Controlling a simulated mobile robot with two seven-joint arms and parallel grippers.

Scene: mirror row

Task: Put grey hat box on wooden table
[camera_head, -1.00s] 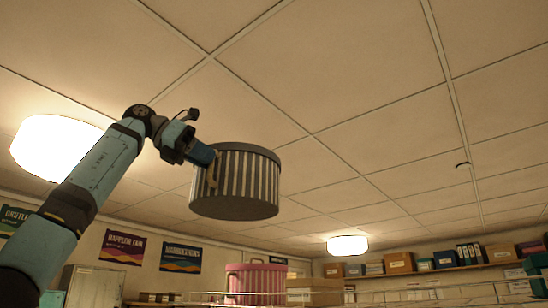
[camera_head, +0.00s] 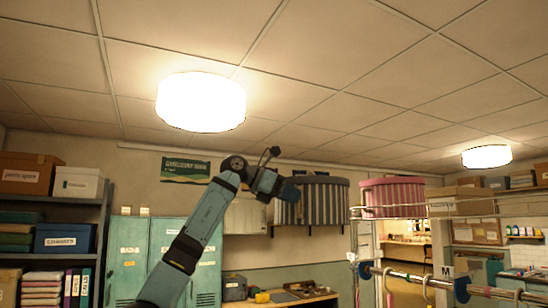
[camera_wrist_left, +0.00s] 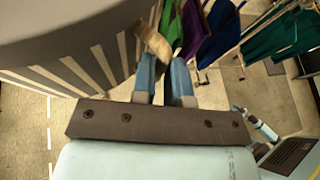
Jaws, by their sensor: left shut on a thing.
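The grey hat box (camera_head: 325,203) is a round drum with light and dark vertical stripes, held high in the head view. My left gripper (camera_head: 293,191) is at its left side, shut on it. In the left wrist view, the striped hat box (camera_wrist_left: 60,40) fills the upper left, and a tan strap (camera_wrist_left: 153,40) on its side is at the fingertips of my left gripper (camera_wrist_left: 164,62). A bench with a wood-coloured top (camera_head: 300,297) shows low in the head view; I cannot tell whether it is the wooden table. My right gripper is out of view.
A pink striped hat box (camera_head: 393,197) stands on a wire rack behind, right of the held box. A metal clothes rail (camera_head: 430,283) runs at lower right. Teal lockers (camera_head: 150,255) and loaded shelves (camera_head: 55,225) stand left. Coloured garments (camera_wrist_left: 215,30) hang near the gripper in the wrist view.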

